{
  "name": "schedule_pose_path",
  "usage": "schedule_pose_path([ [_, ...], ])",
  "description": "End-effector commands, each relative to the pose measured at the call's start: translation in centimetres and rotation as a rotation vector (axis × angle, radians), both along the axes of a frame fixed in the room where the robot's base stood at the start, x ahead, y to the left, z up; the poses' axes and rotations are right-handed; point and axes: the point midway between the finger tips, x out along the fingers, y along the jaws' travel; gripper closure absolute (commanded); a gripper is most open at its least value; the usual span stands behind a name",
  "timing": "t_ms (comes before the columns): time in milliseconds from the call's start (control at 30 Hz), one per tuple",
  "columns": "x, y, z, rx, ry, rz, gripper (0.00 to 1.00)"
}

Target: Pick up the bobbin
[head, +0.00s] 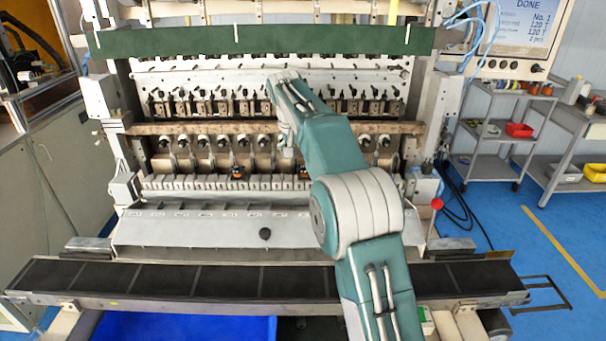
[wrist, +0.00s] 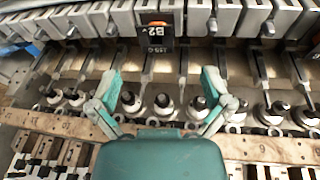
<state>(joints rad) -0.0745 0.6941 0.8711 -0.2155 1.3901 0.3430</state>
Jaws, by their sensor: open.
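The likely bobbin is a small black piece with an orange top and a white "B2" label (wrist: 160,24). It sits in the row of grey blocks at the top middle of the wrist view. In the head view a small dark and orange piece (head: 304,173) sits in the same row, just right of my wrist. My gripper (wrist: 161,76) is open and empty. Its two green and grey fingers are spread over the row of spindles, below the labelled piece in the wrist picture and apart from it. In the head view my arm mostly hides the gripper.
Another dark and orange piece (head: 237,172) sits farther left in the row of blocks. Several metal spindles (wrist: 163,103) stand under my fingers. A sloped grey panel (head: 200,228) and a dark conveyor belt (head: 160,281) lie in front. A red-knobbed lever (head: 437,204) stands at right.

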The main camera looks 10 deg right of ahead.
Motion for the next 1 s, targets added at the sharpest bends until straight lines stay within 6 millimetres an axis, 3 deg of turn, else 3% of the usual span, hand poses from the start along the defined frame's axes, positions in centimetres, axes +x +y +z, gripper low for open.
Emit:
schedule_pose_path([
  [167, 0.1, -0.3, -1.4, 0.0, 0.001, -0.001, 0.01],
  [433, 0.3, -0.8, -5.3, 0.0, 0.0, -0.001, 0.01],
  [733, 0.5, -0.9, -5.9, 0.0, -0.002, -0.001, 0.01],
  [767, 0.5, -0.9, -5.9, 0.0, -0.002, -0.001, 0.05],
  [800, 0.5, -0.9, -5.9, 0.0, -0.002, -0.001, 0.23],
  [933, 0.5, -0.9, -5.9, 0.0, -0.001, -0.001, 0.59],
  [1000, 0.5, -0.9, -5.9, 0.0, -0.001, -0.001, 0.69],
])
